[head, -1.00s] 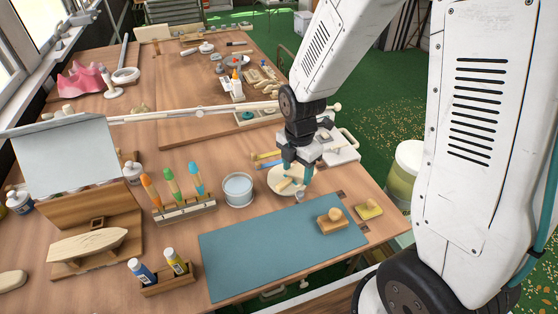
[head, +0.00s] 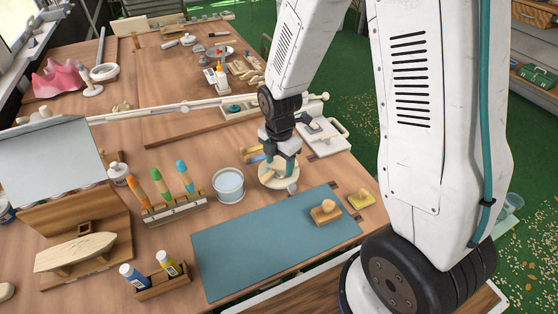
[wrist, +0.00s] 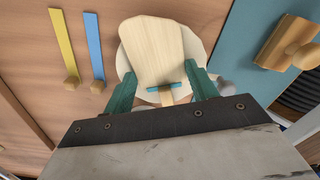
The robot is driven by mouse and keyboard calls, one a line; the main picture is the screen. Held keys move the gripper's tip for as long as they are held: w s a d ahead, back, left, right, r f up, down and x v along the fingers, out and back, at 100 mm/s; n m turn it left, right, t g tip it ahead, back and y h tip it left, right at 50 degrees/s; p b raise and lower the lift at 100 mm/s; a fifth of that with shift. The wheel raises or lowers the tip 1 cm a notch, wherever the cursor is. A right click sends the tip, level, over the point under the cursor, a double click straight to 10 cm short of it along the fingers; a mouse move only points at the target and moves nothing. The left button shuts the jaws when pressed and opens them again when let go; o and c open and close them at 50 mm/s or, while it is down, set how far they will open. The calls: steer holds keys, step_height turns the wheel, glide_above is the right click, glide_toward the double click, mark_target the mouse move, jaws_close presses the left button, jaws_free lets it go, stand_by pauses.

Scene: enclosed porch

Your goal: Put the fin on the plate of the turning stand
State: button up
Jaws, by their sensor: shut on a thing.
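The fin (wrist: 160,48) is a pale wooden piece with a broad, rounded body and a narrow end crossed by a short teal strip. It is between the two teal fingers of my gripper (wrist: 160,76), which is shut on it. The round cream plate (wrist: 123,62) of the turning stand lies behind the fin in the wrist view. In the head view my gripper (head: 278,168) is low over the plate (head: 271,184), and its fingers largely hide the fin. I cannot tell whether the fin touches the plate.
A blue mat (head: 250,245) lies in front, with a wooden block with a knob (head: 326,211) on it. A white tub (head: 229,186) stands left of the plate. Yellow and blue strips (wrist: 92,45) lie beside it. A grey knob (head: 292,188) is at its edge.

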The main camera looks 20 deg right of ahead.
mark_target(280, 168)
steer(key=o, duration=1)
steer(key=shift+r, duration=0.1)
steer(key=s+d+r+m, duration=0.1)
steer(key=s+r+m, duration=0.2)
steer(key=r, duration=0.7)
steer(key=s+r+m, duration=0.2)
steer(key=r+m, duration=0.1)
steer(key=r, duration=0.6)
steer(key=s+r+m, duration=0.2)
steer(key=s+m, duration=0.3)
steer(key=s+d+r+m, duration=0.1)
steer(key=s+r+m, duration=0.2)
steer(key=s+m, duration=0.3)
steer(key=s+r+m+t, duration=0.1)
steer(key=s+r+m, duration=0.1)
steer(key=s+m, duration=0.3)
steer(key=shift+s+d+r, duration=0.35)
steer(key=shift+s+d, duration=0.05)
steer(key=shift+s, duration=0.2)
